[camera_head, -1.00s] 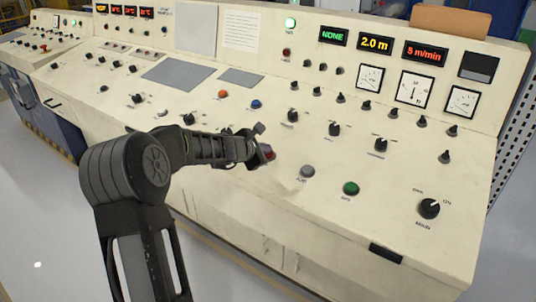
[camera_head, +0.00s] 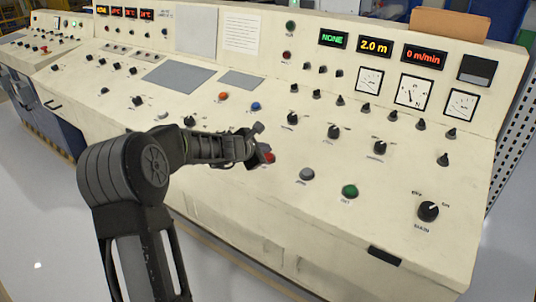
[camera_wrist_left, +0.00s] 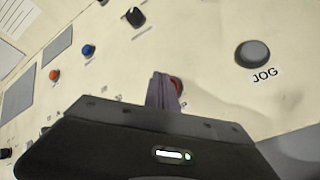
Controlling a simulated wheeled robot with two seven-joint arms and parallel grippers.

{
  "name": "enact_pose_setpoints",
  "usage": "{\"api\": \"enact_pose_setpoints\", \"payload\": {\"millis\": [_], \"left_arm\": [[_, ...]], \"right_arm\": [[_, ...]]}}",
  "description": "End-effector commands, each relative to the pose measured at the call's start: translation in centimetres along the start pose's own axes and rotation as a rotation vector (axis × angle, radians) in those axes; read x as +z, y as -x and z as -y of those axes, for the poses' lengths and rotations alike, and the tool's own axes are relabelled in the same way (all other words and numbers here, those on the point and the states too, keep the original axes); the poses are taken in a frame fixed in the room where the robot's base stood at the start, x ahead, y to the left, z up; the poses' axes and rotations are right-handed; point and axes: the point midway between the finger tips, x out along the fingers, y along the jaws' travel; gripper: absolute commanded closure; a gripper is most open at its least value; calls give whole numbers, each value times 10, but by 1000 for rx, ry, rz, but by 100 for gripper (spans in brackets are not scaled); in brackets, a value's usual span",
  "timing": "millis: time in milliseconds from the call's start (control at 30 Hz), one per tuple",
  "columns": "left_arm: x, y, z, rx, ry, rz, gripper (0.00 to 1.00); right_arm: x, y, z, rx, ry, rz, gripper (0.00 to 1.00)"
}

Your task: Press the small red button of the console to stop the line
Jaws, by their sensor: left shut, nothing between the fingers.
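The small red button (camera_head: 269,158) is on the sloped panel of the cream console (camera_head: 330,240), left of a grey button. My left gripper (camera_head: 260,150) is shut and empty, with its fingertips at the red button; they look to be touching it. In the left wrist view the shut fingers (camera_wrist_left: 163,92) cover most of the red button (camera_wrist_left: 177,86), and only its right edge shows. The speed display (camera_head: 425,55) reads 0 m/min. The lamp (camera_head: 291,25) at the panel's top is dark green, unlit. My right gripper is not in view.
A grey button (camera_head: 307,174), marked JOG in the left wrist view, and a green button (camera_head: 350,191) sit right of the red one. An orange button (camera_head: 223,96), a blue button (camera_head: 256,106) and several black knobs are around. The space above the panel is free.

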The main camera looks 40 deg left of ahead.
Motion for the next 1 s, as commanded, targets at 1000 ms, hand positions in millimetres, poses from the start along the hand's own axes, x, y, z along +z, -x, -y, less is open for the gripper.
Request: {"api": "enact_pose_setpoints", "payload": {"millis": [1000], "left_arm": [[26, 35, -26, 0, 0, 0, 100]], "right_arm": [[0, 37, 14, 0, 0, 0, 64]]}}
